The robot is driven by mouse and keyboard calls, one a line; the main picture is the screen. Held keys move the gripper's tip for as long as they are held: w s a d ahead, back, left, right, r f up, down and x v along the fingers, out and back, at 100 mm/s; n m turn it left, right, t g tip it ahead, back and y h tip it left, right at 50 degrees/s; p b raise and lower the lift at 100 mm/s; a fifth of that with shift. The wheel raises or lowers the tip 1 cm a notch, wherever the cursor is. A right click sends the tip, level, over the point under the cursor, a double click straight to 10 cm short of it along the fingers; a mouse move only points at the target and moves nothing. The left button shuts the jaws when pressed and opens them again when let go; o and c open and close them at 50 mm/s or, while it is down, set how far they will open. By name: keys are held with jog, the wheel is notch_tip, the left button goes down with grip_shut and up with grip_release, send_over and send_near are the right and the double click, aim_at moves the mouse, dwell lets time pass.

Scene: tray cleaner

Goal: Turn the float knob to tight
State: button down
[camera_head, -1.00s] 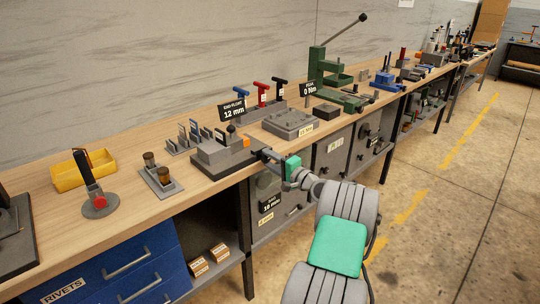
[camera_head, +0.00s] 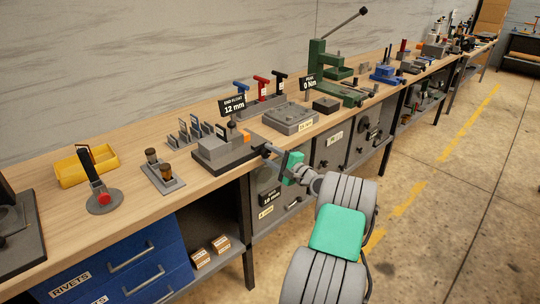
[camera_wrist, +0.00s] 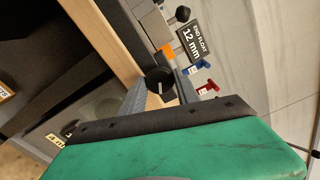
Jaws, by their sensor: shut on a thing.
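The float fixture (camera_head: 222,152) is a grey block on a dark base at the bench's front edge. Its sign (camera_head: 233,106) reads "END FLOAT 12 mm", and it also shows in the wrist view (camera_wrist: 193,42). The float knob (camera_wrist: 159,82) is a round black knob with a white line, seen in the wrist view near an orange marker (camera_wrist: 167,50). My gripper (camera_head: 268,149) is at the fixture's right front side, shut on the knob, with grey fingers on either side of it. The tight mark cannot be read, and the fingers hide part of the knob.
A grey block with a "0 Nm" sign (camera_head: 308,82) and a green press (camera_head: 330,75) stand farther along the bench. Coloured T-handles (camera_head: 262,85) stand behind. A cup holder (camera_head: 163,178) and yellow tray (camera_head: 86,165) are to the left. The floor at right is clear.

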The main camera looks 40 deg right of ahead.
jog(key=c, duration=0.9)
grip_release()
jog(key=s, duration=0.8)
jog(key=shift+d+b, duration=0.15)
jog(key=shift+b, duration=0.2)
